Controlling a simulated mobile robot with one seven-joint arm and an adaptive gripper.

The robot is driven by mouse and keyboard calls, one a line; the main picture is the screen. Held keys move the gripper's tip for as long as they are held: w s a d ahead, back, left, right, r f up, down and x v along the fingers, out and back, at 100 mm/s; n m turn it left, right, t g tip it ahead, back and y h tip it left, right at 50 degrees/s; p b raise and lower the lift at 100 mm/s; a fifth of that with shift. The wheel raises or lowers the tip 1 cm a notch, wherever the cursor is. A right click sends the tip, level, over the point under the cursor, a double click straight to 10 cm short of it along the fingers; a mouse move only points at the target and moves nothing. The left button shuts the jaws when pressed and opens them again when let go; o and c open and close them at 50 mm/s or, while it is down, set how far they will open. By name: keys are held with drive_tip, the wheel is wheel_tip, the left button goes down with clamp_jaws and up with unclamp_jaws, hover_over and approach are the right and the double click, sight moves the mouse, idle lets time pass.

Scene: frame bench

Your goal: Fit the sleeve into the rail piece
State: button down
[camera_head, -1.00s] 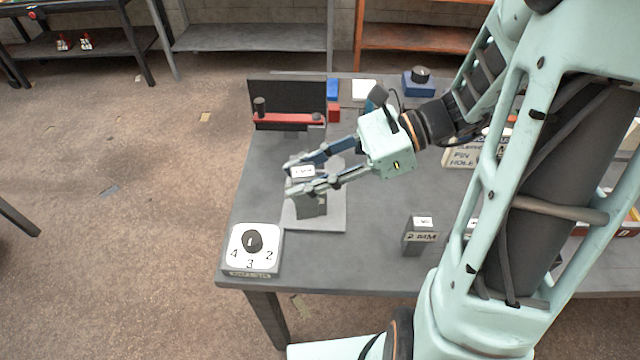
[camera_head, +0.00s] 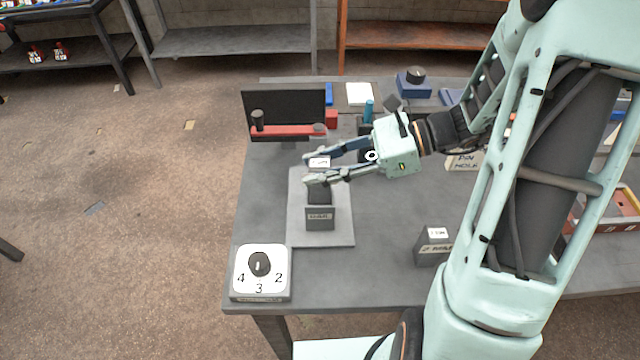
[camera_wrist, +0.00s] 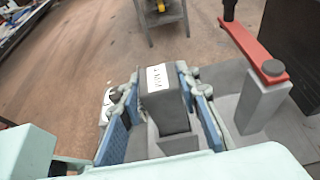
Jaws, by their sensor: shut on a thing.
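My gripper (camera_head: 312,171) is shut on a dark grey block with a white label on top, which I take to be the sleeve (camera_head: 319,162). In the wrist view the sleeve (camera_wrist: 157,92) sits between the two blue-padded fingers. A grey upright piece with a label on its front, perhaps the rail piece (camera_head: 320,218), stands on a light grey base plate (camera_head: 340,235). The held block is above and behind its front face in the head view. A grey block (camera_wrist: 176,142) shows close to the held one in the wrist view; I cannot tell whether they touch.
A red bar (camera_head: 285,131) with dark knobs stands by a black panel (camera_head: 283,104) behind the plate. A dial box (camera_head: 260,268) is at the front left corner. A labelled grey block (camera_head: 432,247) stands right of the plate. The table between them is clear.

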drive_tip(key=shift+f, duration=2.2)
drive_tip(key=shift+f, duration=0.1)
drive_tip(key=c, duration=1.5)
unclamp_jaws()
drive_tip(key=shift+o, duration=0.2)
drive_tip(key=b+v, duration=0.1)
drive_tip(key=v, duration=1.1)
drive_tip(key=shift+s, duration=0.1)
